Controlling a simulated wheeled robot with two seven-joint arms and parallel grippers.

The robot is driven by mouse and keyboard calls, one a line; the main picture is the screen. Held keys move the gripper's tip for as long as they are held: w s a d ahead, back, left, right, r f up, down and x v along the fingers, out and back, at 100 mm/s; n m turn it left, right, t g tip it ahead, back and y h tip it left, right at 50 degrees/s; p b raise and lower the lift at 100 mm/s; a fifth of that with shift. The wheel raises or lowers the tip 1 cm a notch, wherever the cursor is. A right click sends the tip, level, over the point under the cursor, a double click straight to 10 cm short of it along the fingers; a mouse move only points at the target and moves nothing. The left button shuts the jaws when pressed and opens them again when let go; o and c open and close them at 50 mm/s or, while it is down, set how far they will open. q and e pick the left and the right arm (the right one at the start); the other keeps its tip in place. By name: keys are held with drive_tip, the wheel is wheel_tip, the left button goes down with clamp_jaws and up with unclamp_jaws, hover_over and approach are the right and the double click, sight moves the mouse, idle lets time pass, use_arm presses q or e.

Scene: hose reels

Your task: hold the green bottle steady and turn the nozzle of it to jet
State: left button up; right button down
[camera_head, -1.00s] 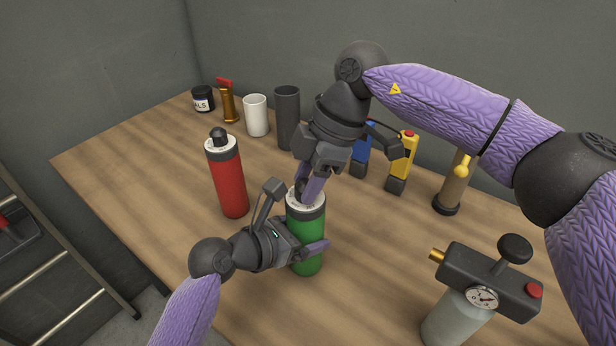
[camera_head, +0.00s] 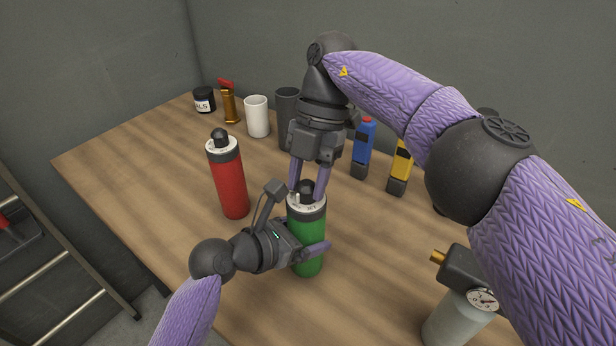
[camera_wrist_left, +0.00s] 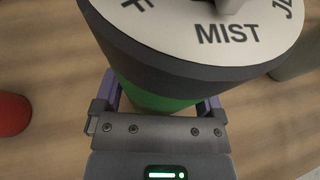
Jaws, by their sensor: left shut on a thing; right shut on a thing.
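The green bottle (camera_head: 308,232) stands upright on the wooden table, and its green side also shows in the left wrist view (camera_wrist_left: 155,101). My left gripper (camera_head: 314,250) is shut around its body from the left. On top is a pale dial (camera_wrist_left: 190,35) with "MIST" readable, and parts of two other labels at its left and right. My right gripper (camera_head: 308,188) comes down from above, shut on the dark nozzle (camera_head: 307,186). In the left wrist view only a grey piece of the nozzle shows at the top edge, so its exact setting cannot be told.
A red bottle (camera_head: 231,185) stands to the left. Behind are a dark jar, a brass piece, a white cup (camera_head: 257,117), a dark cup, and blue (camera_head: 363,148) and yellow (camera_head: 400,168) items. A gauge canister (camera_head: 462,310) stands at right front, partly behind my right arm.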

drive_tip(key=shift+n, duration=0.4)
drive_tip(key=shift+c, duration=1.3)
unclamp_jaws()
